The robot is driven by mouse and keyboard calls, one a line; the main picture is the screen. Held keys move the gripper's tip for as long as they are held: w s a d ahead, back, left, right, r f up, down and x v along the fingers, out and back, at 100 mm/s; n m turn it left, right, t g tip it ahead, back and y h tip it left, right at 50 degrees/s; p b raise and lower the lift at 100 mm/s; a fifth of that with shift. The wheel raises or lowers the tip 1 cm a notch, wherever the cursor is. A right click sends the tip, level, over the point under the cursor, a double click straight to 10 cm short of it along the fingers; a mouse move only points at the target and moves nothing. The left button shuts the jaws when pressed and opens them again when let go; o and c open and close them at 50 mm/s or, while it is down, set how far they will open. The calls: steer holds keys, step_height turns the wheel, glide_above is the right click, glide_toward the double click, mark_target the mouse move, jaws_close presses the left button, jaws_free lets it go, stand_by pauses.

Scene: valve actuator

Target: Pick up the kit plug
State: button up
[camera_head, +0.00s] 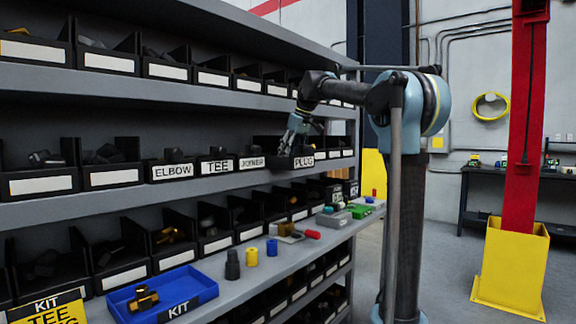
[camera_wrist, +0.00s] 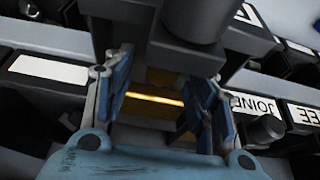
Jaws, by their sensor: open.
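The plug bin (camera_head: 304,162), a black bin labelled PLUG, is on the middle shelf, right of the bin labelled JOINER (camera_head: 252,163). My gripper (camera_head: 287,147) is at this bin's opening, pointing down. In the wrist view my gripper (camera_wrist: 160,100) is open, with its blue fingers apart.
Black bins fill the shelves around the plug bin, with the shelf above (camera_head: 190,92) close over it. Dark, yellow and blue cylinders (camera_head: 251,257) and small parts stand on the ledge. A red post (camera_head: 524,120) in a yellow base stands right. The floor between is clear.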

steer(key=shift+x, duration=1.15)
jaws_close()
steer(key=shift+r, duration=0.1)
